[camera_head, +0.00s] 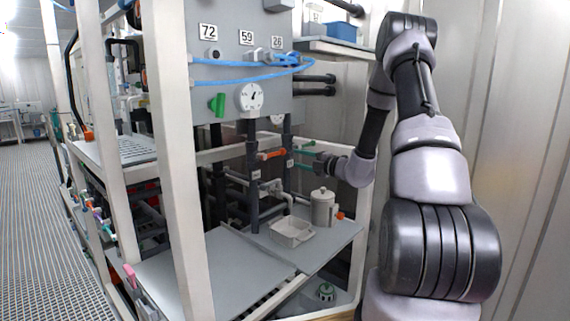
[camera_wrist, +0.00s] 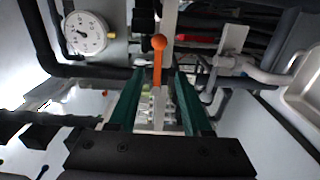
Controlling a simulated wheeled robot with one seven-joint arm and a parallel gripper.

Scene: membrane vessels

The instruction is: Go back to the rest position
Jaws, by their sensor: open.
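My gripper (camera_head: 297,160) is at the end of my arm, which reaches in from the right of the head view. Its two green fingers are apart with nothing held, and they also show in the wrist view (camera_wrist: 159,82). An orange valve handle (camera_head: 271,154) on a dark vertical pipe lies just left of the fingertips in the head view. In the wrist view the orange handle (camera_wrist: 158,58) with its round knob lines up with the gap between the fingers. The fingers look clear of it, though the exact depth is hard to tell.
A white frame post (camera_head: 172,150) stands left of the pipes. A round gauge (camera_head: 251,97) and a green handle (camera_head: 217,104) sit above. A lidded grey jug (camera_head: 323,207) and a shallow tray (camera_head: 291,232) stand on the shelf below my gripper. A wall panel (camera_head: 510,140) is close right.

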